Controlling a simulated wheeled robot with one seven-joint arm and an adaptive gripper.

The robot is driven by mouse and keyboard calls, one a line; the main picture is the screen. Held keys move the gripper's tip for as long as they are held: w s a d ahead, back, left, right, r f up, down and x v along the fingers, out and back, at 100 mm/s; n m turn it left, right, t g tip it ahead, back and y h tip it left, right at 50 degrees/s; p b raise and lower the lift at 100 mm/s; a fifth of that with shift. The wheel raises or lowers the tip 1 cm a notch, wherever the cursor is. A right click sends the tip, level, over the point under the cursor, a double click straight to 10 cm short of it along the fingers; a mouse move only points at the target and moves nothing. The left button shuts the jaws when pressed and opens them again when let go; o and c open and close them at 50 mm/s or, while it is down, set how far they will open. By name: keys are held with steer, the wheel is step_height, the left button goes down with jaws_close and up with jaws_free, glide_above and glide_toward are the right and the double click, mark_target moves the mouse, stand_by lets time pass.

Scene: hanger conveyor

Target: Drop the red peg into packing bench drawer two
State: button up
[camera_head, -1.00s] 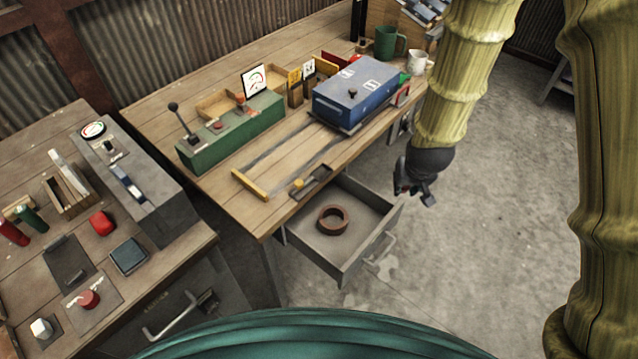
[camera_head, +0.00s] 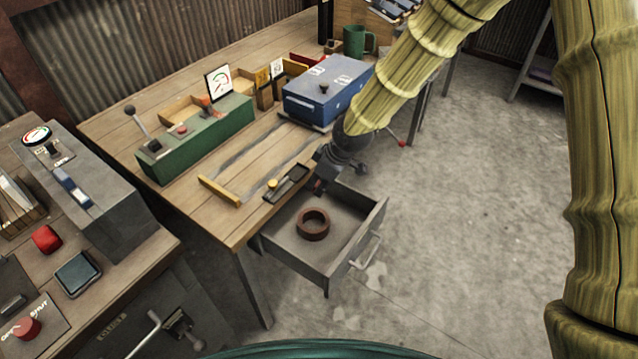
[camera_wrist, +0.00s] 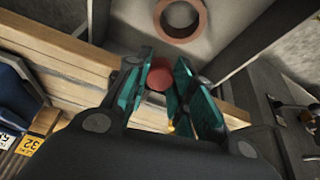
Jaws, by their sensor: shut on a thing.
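The red peg (camera_wrist: 158,76) is between the fingers of my gripper (camera_wrist: 160,88) in the wrist view, seen end-on. In the head view my gripper (camera_head: 320,184) points down near the bench's front edge, at the inner end of an open drawer (camera_head: 357,243), with a bit of red at its tips. The gripper is shut on the peg, above the drawer. The open drawer is grey metal, and a brown ring (camera_head: 313,225) lies on its floor. The ring also shows in the wrist view (camera_wrist: 181,34). I cannot read a number on the drawer.
The wooden packing bench (camera_head: 250,205) carries a green lever box (camera_head: 195,137), a blue box (camera_head: 322,97) and a small dark tray (camera_head: 287,183) near the front edge. Another bench with a grey console (camera_head: 95,190) stands at left. The floor at right is clear.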

steer(key=shift+f+b, duration=2.1)
steer(key=shift+f, duration=0.75)
steer(key=o, duration=1)
steer(key=shift+c, duration=0.2)
steer(key=shift+r, duration=0.1)
steer(key=v, duration=1.2)
